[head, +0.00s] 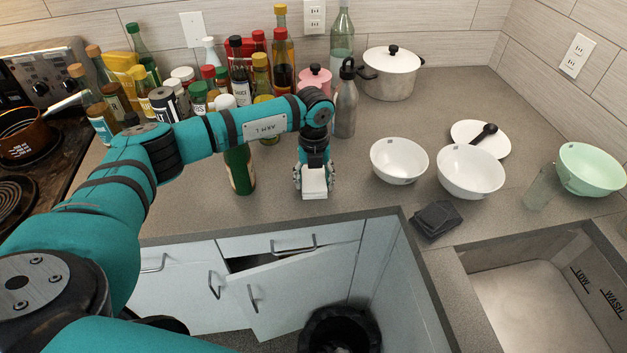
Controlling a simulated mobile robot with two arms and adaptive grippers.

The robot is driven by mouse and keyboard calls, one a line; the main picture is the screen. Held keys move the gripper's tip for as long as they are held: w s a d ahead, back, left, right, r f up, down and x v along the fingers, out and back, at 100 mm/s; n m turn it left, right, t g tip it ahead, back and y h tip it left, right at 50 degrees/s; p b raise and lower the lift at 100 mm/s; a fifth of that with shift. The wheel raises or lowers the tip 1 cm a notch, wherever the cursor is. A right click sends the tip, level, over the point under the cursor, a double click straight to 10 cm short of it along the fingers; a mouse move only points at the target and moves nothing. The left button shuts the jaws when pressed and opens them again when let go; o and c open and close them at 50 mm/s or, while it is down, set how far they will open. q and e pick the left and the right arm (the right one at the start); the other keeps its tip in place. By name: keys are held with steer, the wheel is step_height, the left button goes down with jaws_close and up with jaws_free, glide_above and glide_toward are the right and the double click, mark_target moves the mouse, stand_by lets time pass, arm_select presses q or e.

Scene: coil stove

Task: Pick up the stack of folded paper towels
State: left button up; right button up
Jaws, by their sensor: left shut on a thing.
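My left gripper (314,183) reaches down over the counter near its front edge. It is shut on a small white block, which looks like the stack of folded paper towels (315,186). The fingers are on either side of the stack and hide part of it. I cannot tell whether the stack touches the counter or is held just above it. My right gripper is not in view.
Bottles and jars (232,80) crowd the back left, with a green bottle (239,170) left of the gripper. A steel bottle (346,105) stands behind. White bowls (399,160) and a dark folded cloth (437,219) are right. A bin (340,325) stands below the counter.

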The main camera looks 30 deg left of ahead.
mark_target(314, 178)
arm_select(q)
steer(key=shift+r, duration=0.1)
steer(key=shift+r+b, duration=0.35)
steer(key=shift+r, duration=0.15)
step_height(314, 178, up, 2)
steer(key=shift+r+b, duration=0.1)
steer(key=shift+b, duration=0.5)
steer(key=s+d+b, duration=0.2)
steer(key=s+d, duration=0.1)
steer(key=s, duration=0.4)
steer(key=s+d+r+b, duration=0.1)
steer(key=s+d+b, duration=0.1)
steer(key=s, duration=0.6)
steer(key=shift+d+r, duration=0.3)
steer(key=shift+d, duration=0.2)
